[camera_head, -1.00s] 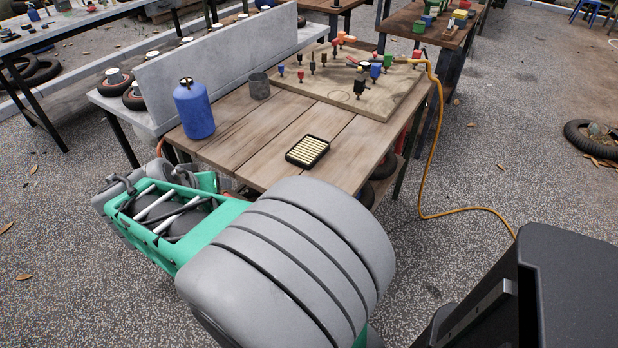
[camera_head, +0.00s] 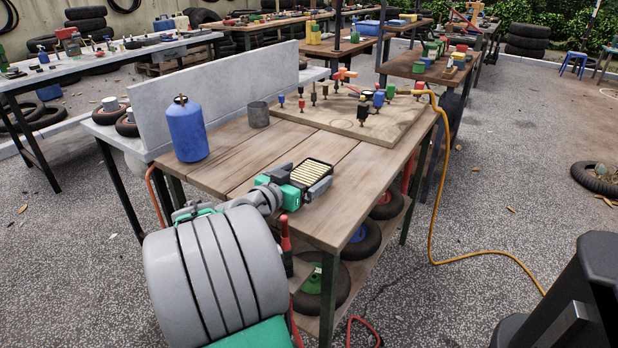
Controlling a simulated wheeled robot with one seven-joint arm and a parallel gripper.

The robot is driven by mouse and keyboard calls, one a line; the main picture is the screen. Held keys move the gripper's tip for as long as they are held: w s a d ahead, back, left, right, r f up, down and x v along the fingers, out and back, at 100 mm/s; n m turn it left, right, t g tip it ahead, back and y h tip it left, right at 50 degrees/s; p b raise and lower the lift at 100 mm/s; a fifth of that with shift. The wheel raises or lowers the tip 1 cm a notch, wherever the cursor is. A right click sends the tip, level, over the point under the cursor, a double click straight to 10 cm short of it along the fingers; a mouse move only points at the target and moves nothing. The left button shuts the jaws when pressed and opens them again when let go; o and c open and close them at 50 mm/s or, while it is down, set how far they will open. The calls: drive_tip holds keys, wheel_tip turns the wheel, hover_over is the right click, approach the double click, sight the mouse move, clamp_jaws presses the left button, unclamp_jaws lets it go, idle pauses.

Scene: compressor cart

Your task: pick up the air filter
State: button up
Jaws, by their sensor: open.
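The air filter (camera_head: 313,173) is a small black rectangular frame with cream-yellow pleats. It is on the wooden table (camera_head: 232,141), near the middle of its front part. My gripper (camera_head: 304,181) is low over the table at the filter's near end. Its jaws are open, one finger on the left side of the filter and one on the right. The filter's near end is hidden by the gripper. I cannot tell whether the fingers touch it.
A blue canister (camera_head: 187,130) and a grey metal cup (camera_head: 258,115) stand at the table's back left. A wooden board (camera_head: 335,118) with several coloured fittings lies behind the filter. An orange hose (camera_head: 437,200) hangs off the right side. Wheels sit on the lower shelf.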

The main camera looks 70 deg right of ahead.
drive_tip(key=c, duration=1.6)
drive_tip(key=shift+w+a+r, duration=0.1)
